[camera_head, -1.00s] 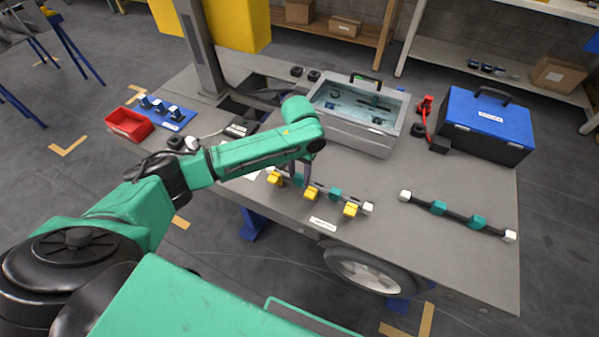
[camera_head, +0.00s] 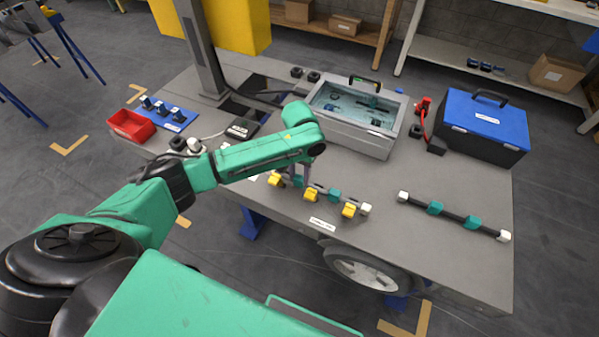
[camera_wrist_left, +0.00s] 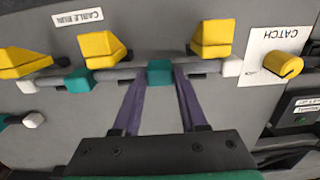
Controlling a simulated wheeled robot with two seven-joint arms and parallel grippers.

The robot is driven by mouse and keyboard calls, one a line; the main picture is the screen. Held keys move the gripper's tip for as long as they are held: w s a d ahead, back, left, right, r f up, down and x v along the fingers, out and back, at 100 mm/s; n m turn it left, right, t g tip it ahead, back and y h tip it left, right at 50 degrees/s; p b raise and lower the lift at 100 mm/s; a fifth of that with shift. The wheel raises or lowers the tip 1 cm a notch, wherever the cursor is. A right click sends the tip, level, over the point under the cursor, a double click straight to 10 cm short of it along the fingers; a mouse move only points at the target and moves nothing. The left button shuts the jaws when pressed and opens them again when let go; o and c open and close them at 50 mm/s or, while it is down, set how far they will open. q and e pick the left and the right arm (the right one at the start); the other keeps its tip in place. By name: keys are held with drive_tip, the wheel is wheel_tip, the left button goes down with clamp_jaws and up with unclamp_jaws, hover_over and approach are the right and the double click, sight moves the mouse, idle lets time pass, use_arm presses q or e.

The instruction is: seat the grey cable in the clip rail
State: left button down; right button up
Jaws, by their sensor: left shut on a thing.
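The grey cable (camera_wrist_left: 130,74) has teal sleeves and white ends. It lies along the row of yellow clips of the clip rail (camera_head: 311,195), near the front edge of the bench. My left gripper (camera_head: 298,176) reaches down over the rail's left part. In the left wrist view its purple fingers (camera_wrist_left: 159,82) are shut on a teal sleeve (camera_wrist_left: 160,71) between two yellow clips (camera_wrist_left: 103,49). One white cable end (camera_wrist_left: 232,66) shows beyond the clip to the right. I cannot tell whether the cable sits inside the clips. My right gripper is not in view.
A darker cable (camera_head: 455,215) with teal sleeves and white ends lies on the right of the bench. Behind stand a grey open case (camera_head: 350,135) and a blue toolbox (camera_head: 485,120). A yellow catch knob (camera_wrist_left: 284,63) on a white label is beside the rail. A red bin (camera_head: 131,124) stands at left.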

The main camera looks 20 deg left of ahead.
use_arm(q)
drive_tip(key=shift+f, duration=0.4)
drive_tip(key=shift+f+b, duration=0.4)
drive_tip(key=shift+f, duration=0.25)
drive_tip(key=shift+c, duration=1.8)
unclamp_jaws()
drive_tip(key=shift+r, duration=0.1)
drive_tip(key=o, duration=0.4)
drive_tip(key=shift+c, duration=0.2)
